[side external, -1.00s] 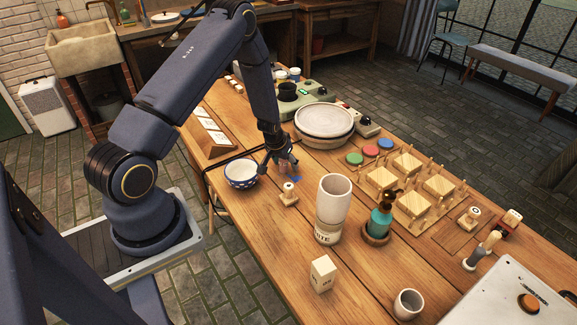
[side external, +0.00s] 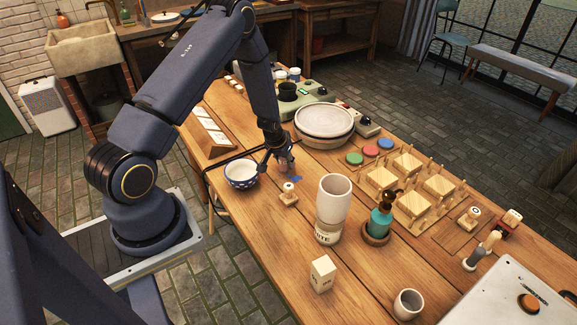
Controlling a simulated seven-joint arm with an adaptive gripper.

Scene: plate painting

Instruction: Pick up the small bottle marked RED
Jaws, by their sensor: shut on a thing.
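My gripper (side external: 278,168) is low over the table, just right of a blue-and-white bowl. Its dark fingers are shut on a small pale thing (side external: 284,164), which looks like the small bottle. The fingers cover much of it, and I cannot read any mark on it or tell whether it touches the table.
The patterned bowl (side external: 241,174) stands close on the left. A round basin (side external: 324,121) is behind. A blue patch (side external: 296,179) lies beside the gripper.

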